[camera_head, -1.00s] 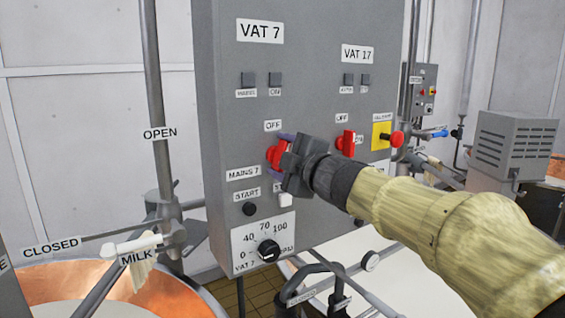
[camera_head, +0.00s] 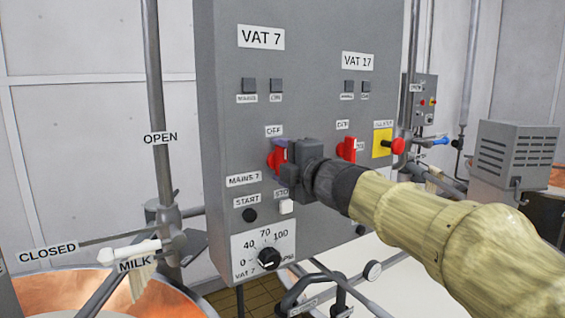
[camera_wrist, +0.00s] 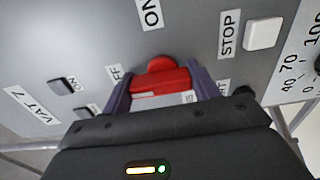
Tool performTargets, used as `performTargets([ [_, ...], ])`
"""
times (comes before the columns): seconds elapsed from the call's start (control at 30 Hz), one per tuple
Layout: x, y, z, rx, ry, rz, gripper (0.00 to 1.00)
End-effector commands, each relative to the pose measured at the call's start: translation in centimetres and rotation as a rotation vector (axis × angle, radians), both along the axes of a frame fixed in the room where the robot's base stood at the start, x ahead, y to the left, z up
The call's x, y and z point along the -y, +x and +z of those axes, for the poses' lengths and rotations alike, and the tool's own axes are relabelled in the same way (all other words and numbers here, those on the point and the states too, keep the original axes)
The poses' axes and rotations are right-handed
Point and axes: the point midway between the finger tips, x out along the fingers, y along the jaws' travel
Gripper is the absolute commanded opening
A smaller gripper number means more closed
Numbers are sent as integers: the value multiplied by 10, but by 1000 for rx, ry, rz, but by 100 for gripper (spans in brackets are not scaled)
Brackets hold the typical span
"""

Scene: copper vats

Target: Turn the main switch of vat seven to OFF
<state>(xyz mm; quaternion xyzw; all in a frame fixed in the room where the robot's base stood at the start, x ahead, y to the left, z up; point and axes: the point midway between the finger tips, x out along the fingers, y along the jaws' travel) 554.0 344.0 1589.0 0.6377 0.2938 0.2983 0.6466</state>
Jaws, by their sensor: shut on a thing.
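The red main switch of vat seven (camera_head: 273,160) sits on the grey panel below the VAT 7 plate (camera_head: 261,37), with an OFF label (camera_head: 274,131) above it. My gripper (camera_head: 284,163) reaches it from the right and hides much of it in the head view. In the wrist view, the purple fingers of my gripper (camera_wrist: 160,90) are shut on the red switch (camera_wrist: 162,78), one on each side. An ON label (camera_wrist: 151,12) and part of the OFF label (camera_wrist: 115,72) show beside it. I cannot tell exactly which position the handle points to.
A similar red switch (camera_head: 347,149) for vat 17 and a yellow plate with a red knob (camera_head: 397,146) are close to my arm on the right. START (camera_head: 249,215) and STOP (camera_head: 286,207) buttons and a speed dial (camera_head: 268,258) lie below. A milk lever (camera_head: 135,250) is at left.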

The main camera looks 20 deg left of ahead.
Motion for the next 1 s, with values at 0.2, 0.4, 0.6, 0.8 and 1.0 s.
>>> performTargets([
  [0.2, 0, 0, -2, 0, -4, 1, 82],
  [0.4, 0, 0, -1, 0, -3, 0, 82],
  [0.6, 6, -5, -1, 1, -2, -1, 82],
  [0.8, 28, -23, -1, 2, -1, -3, 82],
  [1.0, 58, -49, -2, 3, -3, -2, 82],
])
